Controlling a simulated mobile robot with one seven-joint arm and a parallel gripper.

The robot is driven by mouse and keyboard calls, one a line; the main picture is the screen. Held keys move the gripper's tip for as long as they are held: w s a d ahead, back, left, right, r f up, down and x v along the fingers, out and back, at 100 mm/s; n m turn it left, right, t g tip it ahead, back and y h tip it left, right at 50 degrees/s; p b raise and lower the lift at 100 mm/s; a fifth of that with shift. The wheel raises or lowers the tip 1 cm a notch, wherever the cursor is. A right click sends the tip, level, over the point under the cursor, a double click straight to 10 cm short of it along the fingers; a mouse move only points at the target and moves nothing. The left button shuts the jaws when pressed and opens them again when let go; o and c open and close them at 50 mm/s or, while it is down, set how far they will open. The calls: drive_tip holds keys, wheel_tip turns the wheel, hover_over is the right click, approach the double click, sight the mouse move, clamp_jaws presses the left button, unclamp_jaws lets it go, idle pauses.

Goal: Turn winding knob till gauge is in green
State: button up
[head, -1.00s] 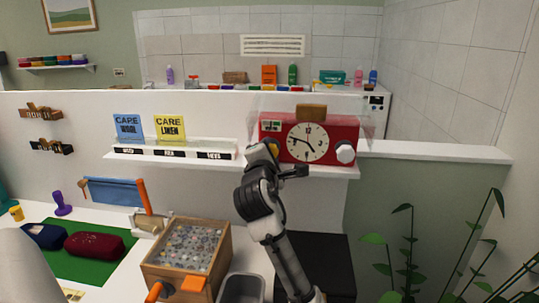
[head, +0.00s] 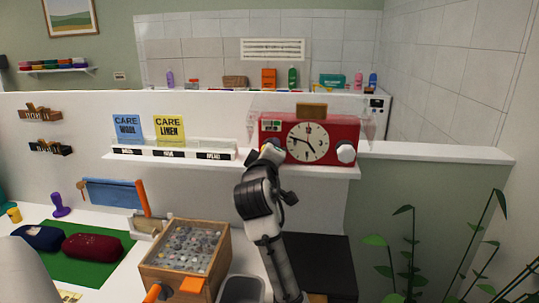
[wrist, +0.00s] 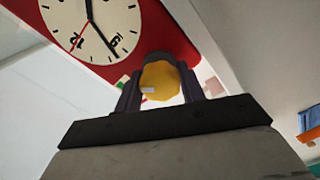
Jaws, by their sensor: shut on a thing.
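A red clock (head: 345,128) with a white dial (head: 307,142) stands on the white ledge. A small panel with white and green patches (head: 271,126), perhaps the gauge, is at its upper left; its reading is too small to tell. A yellow winding knob (wrist: 160,80) shows in the wrist view at the clock's lower left. My gripper (wrist: 160,90) is shut on it, one dark finger on each side. In the head view my gripper (head: 268,150) and wrist hide this knob. A white knob (head: 346,151) is at the clock's lower right, untouched.
Care cards (head: 169,128) stand on the ledge left of the clock. Clear panels flank the clock closely. A wooden box of buttons (head: 221,250) stands below left of my arm. A leafy plant (head: 405,240) is at the right.

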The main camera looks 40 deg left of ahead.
drive_tip(key=m, duration=0.4)
drive_tip(key=shift+f+m+b, duration=0.1)
drive_tip(key=shift+m+b, duration=0.2)
drive_tip(key=shift+b, duration=0.05)
drive_tip(key=shift+m+b, duration=0.3)
drive_tip(key=shift+m, duration=1.3)
drive_tip(key=shift+m, duration=0.3)
drive_tip(key=o, duration=1)
drive_tip(key=v, duration=1.4)
drive_tip(key=shift+w+p, duration=0.1)
drive_tip(key=shift+p, duration=0.25)
